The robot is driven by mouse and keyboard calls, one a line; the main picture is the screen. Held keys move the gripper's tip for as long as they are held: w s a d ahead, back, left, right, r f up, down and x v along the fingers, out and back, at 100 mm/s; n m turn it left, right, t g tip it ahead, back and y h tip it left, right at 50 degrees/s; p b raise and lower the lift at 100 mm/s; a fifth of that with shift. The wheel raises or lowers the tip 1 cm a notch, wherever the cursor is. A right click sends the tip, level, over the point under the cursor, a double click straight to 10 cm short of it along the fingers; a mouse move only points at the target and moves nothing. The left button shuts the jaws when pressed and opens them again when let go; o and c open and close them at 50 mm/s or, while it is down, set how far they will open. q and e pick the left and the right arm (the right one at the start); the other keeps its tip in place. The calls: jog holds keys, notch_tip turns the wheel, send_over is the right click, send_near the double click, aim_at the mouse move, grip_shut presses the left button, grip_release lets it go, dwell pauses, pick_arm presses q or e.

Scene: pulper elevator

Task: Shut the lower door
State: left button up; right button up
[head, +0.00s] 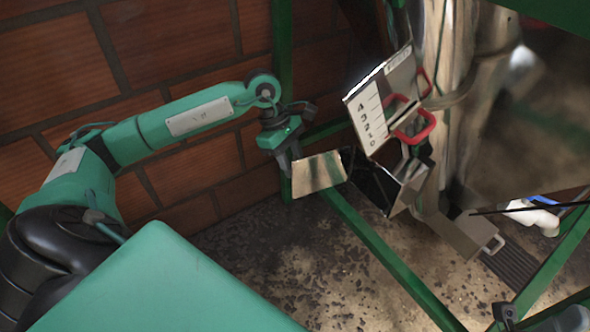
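The lower door seems to be the small shiny metal flap (319,174) in the middle of the head view. It stands swung out to the left of a metal box (408,187) with a dark opening, so it looks open. My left gripper (287,164) points down at the flap's upper left edge. I cannot tell whether it touches the flap. Its fingers are small and dark, and I cannot tell whether they are open or shut.
Above the box, a tilted metal panel (366,115) with numbers has red handles (416,127) beside it. A green frame bar (375,247) runs diagonally below the flap. A metal column (462,95) rises behind. A brick wall (150,45) stands behind my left arm.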

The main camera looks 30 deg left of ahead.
pick_arm(q)
jog(key=shift+x, duration=0.95)
jog(key=shift+c, duration=0.2)
grip_shut()
